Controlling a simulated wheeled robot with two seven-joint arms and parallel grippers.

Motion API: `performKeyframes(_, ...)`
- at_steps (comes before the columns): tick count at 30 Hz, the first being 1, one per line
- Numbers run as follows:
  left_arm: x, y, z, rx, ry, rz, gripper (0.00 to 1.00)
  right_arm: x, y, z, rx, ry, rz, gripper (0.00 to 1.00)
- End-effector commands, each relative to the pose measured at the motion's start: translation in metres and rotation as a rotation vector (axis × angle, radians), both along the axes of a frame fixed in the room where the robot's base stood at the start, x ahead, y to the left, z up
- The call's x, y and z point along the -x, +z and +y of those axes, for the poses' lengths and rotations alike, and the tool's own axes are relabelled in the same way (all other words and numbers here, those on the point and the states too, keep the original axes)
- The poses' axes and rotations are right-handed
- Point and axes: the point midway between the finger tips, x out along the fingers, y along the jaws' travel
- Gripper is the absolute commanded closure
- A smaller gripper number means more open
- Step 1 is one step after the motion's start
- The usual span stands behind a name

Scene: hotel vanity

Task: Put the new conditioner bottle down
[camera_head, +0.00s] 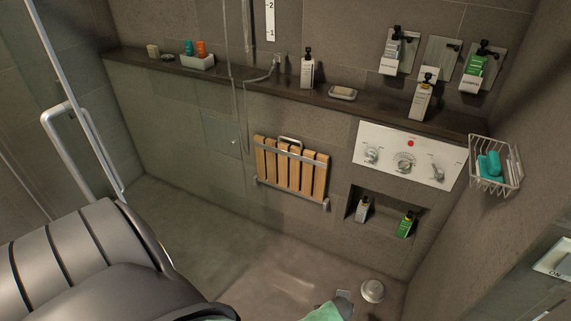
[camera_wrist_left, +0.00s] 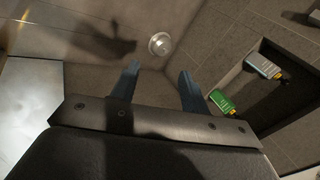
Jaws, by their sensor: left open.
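I cannot read which bottle is the new conditioner. A white pump bottle (camera_head: 421,101) stands on the stone ledge (camera_head: 260,87) below the wall holders, and another pump bottle (camera_head: 308,72) stands further left on it. Two more pump bottles, one white (camera_head: 390,60) and one green and white (camera_head: 474,67), sit in wall holders. My left gripper (camera_wrist_left: 158,78) is open in the left wrist view, with nothing between its fingers. No bottle is in its grasp. My right gripper is not in view.
A wall niche holds a grey-white bottle (camera_head: 362,209) and a green bottle (camera_head: 406,225). A wooden folding seat (camera_head: 291,172), a control panel (camera_head: 407,155) and a wire basket (camera_head: 494,170) are on the walls. A soap dish (camera_head: 343,93) lies on the ledge. A round drain piece (camera_head: 372,291) is on the floor.

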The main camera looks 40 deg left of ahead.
Motion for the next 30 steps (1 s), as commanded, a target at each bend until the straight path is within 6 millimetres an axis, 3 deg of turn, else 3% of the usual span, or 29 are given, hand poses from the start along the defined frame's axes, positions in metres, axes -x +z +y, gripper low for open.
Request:
performKeyframes(1, 0.039, -0.026, 0.0, 0.056, 0.063, 0.036, 0.54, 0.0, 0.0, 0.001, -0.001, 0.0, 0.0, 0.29)
performKeyframes(3, 0.088, -0.054, -0.002, 0.141, 0.17, 0.078, 0.54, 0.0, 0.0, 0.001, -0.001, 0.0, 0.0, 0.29)
performKeyframes(9, 0.23, -0.119, -0.007, 0.339, 0.488, 0.202, 0.54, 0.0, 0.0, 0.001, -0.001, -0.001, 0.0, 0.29)
performKeyframes(12, 0.284, -0.137, -0.008, 0.402, 0.621, 0.249, 0.54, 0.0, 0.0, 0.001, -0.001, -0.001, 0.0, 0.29)
performKeyframes(15, 0.321, -0.148, -0.009, 0.441, 0.716, 0.279, 0.54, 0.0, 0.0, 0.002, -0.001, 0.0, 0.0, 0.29)
performKeyframes(20, 0.344, -0.154, -0.01, 0.465, 0.781, 0.297, 0.54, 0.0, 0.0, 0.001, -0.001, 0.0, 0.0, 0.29)
performKeyframes(30, 0.342, -0.15, -0.013, 0.467, 0.784, 0.301, 0.54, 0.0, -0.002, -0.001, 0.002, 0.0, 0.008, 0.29)
